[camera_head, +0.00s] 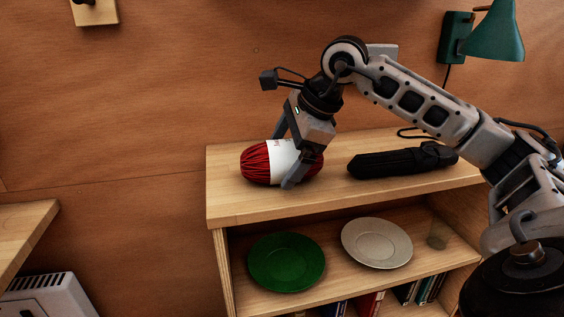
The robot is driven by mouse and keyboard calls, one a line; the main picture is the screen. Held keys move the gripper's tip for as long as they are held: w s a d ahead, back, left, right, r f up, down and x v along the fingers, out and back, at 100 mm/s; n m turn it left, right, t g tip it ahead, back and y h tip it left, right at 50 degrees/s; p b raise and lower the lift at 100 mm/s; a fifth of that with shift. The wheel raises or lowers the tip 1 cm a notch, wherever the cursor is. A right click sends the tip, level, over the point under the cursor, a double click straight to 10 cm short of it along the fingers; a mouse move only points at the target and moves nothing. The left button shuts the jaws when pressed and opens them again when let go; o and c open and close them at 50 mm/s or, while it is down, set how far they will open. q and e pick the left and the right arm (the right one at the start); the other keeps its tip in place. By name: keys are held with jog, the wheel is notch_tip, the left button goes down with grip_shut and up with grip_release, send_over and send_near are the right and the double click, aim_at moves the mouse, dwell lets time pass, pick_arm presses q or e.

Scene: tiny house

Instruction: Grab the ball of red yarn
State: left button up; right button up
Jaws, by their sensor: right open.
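The ball of red yarn (257,163) lies on its side on the wooden shelf top, near its left end. It has a white paper band around its middle. My right gripper (283,160) comes down over the yarn from above and the right. Its jaws are open, with one finger in front of the band's right part and the other behind the yarn. I cannot tell whether the fingers touch it. My left gripper is not in view.
A folded black umbrella (385,161) lies right of the yarn on the shelf top (225,196). Below stand a green plate (287,262), a pale plate (377,243) and several books (369,304). A green lamp (492,35) hangs on the wall. A wooden surface (22,228) is at the left.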

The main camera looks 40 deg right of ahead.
jog(key=shift+f, duration=0.2)
jog(key=c, duration=1.1)
jog(key=shift+r, duration=0.1)
